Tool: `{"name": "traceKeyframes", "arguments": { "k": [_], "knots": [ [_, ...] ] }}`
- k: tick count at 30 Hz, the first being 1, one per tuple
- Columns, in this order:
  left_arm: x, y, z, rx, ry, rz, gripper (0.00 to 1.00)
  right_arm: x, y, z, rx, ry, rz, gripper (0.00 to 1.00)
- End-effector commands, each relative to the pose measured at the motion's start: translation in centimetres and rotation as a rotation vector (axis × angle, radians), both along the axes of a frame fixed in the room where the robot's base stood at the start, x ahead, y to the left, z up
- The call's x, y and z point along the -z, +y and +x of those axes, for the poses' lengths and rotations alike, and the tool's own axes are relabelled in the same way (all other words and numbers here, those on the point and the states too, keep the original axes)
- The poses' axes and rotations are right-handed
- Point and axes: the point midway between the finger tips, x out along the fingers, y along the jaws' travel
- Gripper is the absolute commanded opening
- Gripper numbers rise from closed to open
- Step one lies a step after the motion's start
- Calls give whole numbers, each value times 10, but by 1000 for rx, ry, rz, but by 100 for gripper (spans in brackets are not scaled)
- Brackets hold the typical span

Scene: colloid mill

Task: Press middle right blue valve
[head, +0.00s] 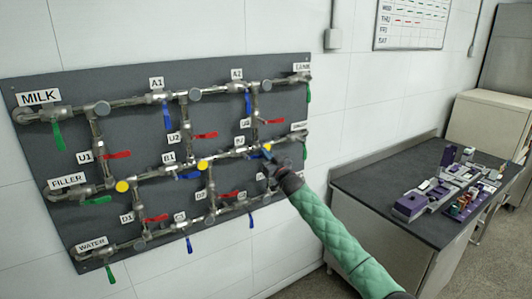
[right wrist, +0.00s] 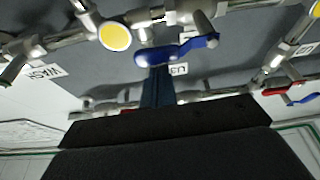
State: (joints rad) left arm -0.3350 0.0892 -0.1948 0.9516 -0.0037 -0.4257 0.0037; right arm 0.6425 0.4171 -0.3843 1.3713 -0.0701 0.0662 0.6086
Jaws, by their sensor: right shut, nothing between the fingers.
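The middle right blue valve (head: 255,155) is on the middle pipe row, close to the rightmost yellow disc. In the right wrist view a blue handle (right wrist: 178,48) lies across the top middle, right of a yellow disc (right wrist: 115,36). My right gripper (head: 268,158) is at this valve, its arm coming up from the lower right and partly hiding the pipes there. In the right wrist view its blue fingers (right wrist: 158,86) are together and empty, their tips at the handle's lower edge. I cannot tell whether they touch it. My left gripper is not in view.
The grey panel (head: 60,140) carries several pipes with red, green and blue handles. Another blue handle (head: 188,176) sits left on the middle row. A dark-topped bench (head: 380,170) with purple items stands to the right. A whiteboard (head: 411,22) hangs above.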

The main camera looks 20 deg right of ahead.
Motion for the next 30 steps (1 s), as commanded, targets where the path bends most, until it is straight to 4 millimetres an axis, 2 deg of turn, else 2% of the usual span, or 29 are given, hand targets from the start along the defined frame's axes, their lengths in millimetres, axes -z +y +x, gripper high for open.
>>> {"name": "traceKeyframes", "arguments": {
  "k": [16,24,30],
  "knots": [
    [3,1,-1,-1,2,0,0,4,0,0,0,5,16,0],
    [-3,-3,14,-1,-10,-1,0,7,-1,0,0,20,63,0],
    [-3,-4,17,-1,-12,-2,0,9,-1,0,0,29,94,0]
  ]
}}
